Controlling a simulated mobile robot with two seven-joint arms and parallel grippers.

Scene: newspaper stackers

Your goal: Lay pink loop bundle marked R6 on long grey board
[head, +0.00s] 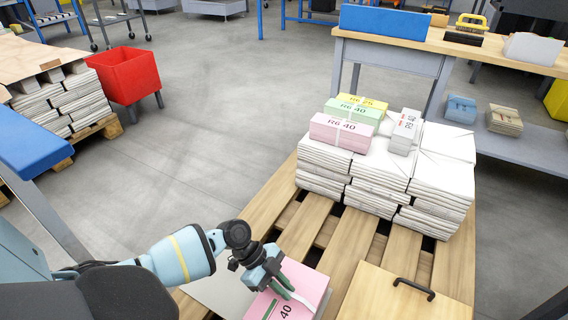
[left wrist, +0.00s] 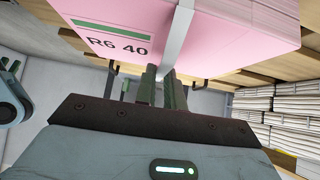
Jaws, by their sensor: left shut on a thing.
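A pink bundle (head: 312,283) with a white band shows at the bottom of the head view, partly cut off by the frame. In the left wrist view the pink bundle (left wrist: 240,28) reads "R6 40" beside a green bar. My left gripper (head: 280,283) is shut on this bundle at its white band; its fingers (left wrist: 160,88) meet the band in the wrist view. A grey board (head: 218,291) shows in part beside the bundle, partly hidden by my arm. I cannot tell whether the bundle touches it. My right gripper is not in view.
A wooden pallet (head: 272,205) carries white paper stacks (head: 380,171), topped by another pink "R6 40" bundle (head: 341,131) and green, yellow and white bundles. A wooden lid with a black handle (head: 413,289) lies at right. A workbench (head: 450,50) stands behind; open floor lies left.

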